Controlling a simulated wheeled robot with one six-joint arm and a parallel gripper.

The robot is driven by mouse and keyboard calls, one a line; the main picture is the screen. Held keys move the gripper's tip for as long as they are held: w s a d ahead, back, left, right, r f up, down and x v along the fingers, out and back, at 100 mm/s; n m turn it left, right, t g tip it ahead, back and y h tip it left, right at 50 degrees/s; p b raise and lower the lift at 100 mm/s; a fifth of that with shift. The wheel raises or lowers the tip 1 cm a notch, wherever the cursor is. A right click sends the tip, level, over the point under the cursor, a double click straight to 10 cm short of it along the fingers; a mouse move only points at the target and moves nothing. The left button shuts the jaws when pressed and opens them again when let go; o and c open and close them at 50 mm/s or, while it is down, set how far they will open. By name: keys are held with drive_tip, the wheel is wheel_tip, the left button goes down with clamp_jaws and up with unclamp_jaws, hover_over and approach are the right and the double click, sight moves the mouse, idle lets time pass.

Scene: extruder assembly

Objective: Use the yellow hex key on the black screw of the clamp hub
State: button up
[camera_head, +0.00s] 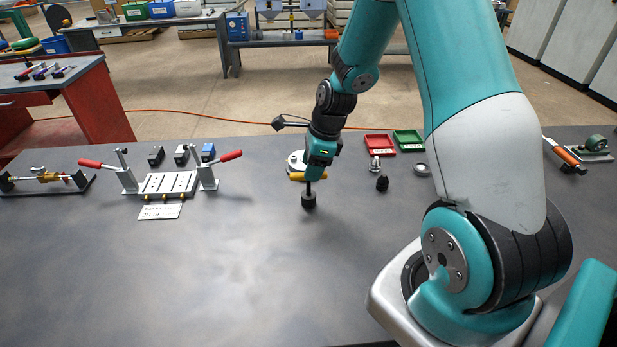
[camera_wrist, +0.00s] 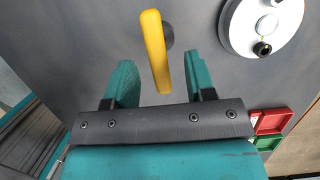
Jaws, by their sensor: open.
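The yellow hex key (camera_head: 297,176) stands upright in a small round black holder (camera_head: 309,201) on the dark table. In the wrist view its yellow handle (camera_wrist: 153,48) lies between the two teal fingers of my gripper (camera_wrist: 160,62), with a gap on each side. My gripper (camera_head: 312,176) is open and points down at the handle in the head view. The white round clamp hub (camera_wrist: 237,28) is at the upper right of the wrist view, with a black screw (camera_wrist: 262,48) on it. In the head view the hub (camera_head: 293,160) is partly hidden behind my gripper and the key.
A red tray (camera_head: 380,152) and a green tray (camera_head: 408,148) lie right of the hub, with small metal and black parts (camera_head: 382,184) in front. A fixture with red-handled clamps (camera_head: 165,185) stands to the left. The front table is clear.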

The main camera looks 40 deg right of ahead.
drive_tip(key=p+x, duration=0.1)
drive_tip(key=x, duration=0.3)
drive_tip(key=shift+a+f, duration=0.15)
drive_tip(key=shift+f, duration=0.15)
drive_tip(key=shift+c, duration=0.2)
clamp_jaws()
drive_tip(key=shift+r, duration=0.15)
wheel_tip(320, 180, up, 20)
drive_tip(key=b, duration=0.1)
drive_tip(key=c, duration=0.9)
unclamp_jaws()
